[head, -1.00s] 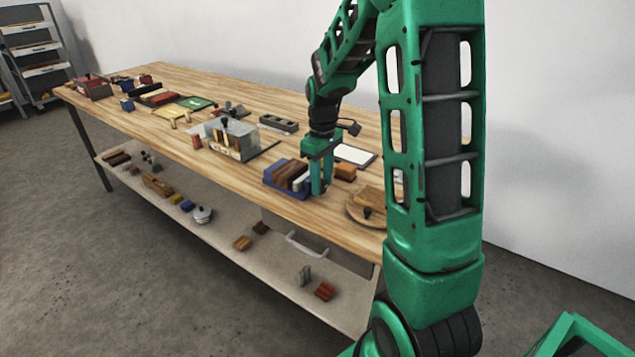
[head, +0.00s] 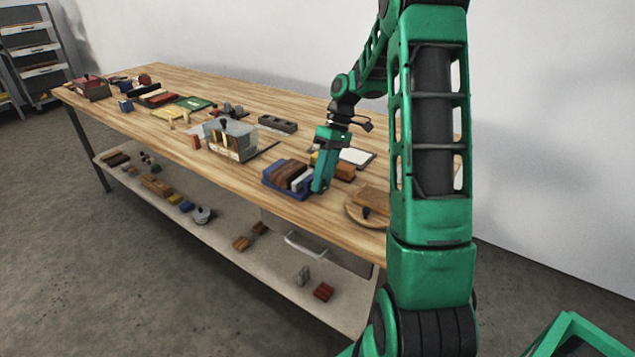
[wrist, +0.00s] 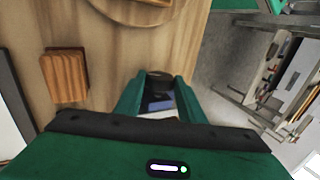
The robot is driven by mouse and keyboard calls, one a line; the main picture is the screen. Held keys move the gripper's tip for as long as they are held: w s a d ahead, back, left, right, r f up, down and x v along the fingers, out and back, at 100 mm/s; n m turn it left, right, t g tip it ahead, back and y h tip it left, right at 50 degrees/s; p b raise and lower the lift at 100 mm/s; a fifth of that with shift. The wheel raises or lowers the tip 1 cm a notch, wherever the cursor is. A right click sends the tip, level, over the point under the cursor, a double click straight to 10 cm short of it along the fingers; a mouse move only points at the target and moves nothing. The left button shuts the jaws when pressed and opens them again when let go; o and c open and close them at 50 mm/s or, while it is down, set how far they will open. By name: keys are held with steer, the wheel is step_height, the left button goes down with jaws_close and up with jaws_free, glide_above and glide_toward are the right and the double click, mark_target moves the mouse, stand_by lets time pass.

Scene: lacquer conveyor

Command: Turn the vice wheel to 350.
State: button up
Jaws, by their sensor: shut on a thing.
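The blue vice (head: 270,178) sits near the table's front edge, with brown and pale blocks in it. My gripper (head: 320,188) is at its right end, tilted, with its fingers down. In the wrist view my gripper (wrist: 158,88) is shut on a dark round part (wrist: 160,76), which appears to be the vice wheel, with blue (wrist: 158,103) showing just beyond it. The fingers hide most of the wheel in the head view, and I cannot read any number or mark on it.
An orange-brown wooden block (wrist: 65,75) lies beside my gripper. A round wooden board (head: 354,213) with a block on it is close on the right. A clear-sided case (head: 240,146) stands to the left. The table's front edge is near; a shelf (head: 225,222) runs below.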

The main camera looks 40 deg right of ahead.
steer(key=shift+w+d+f+g+y, duration=0.1)
steer(key=shift+g+y, duration=0.1)
steer(key=shift+y, duration=0.4)
steer(key=shift+d+f+g+y, duration=0.1)
steer(key=shift+d+g+y, duration=0.1)
steer(key=shift+y, duration=0.4)
steer(key=shift+w+d+f+g+y, duration=0.1)
steer(key=shift+g+y, duration=0.1)
steer(key=shift+y, duration=0.7)
steer(key=o, duration=1)
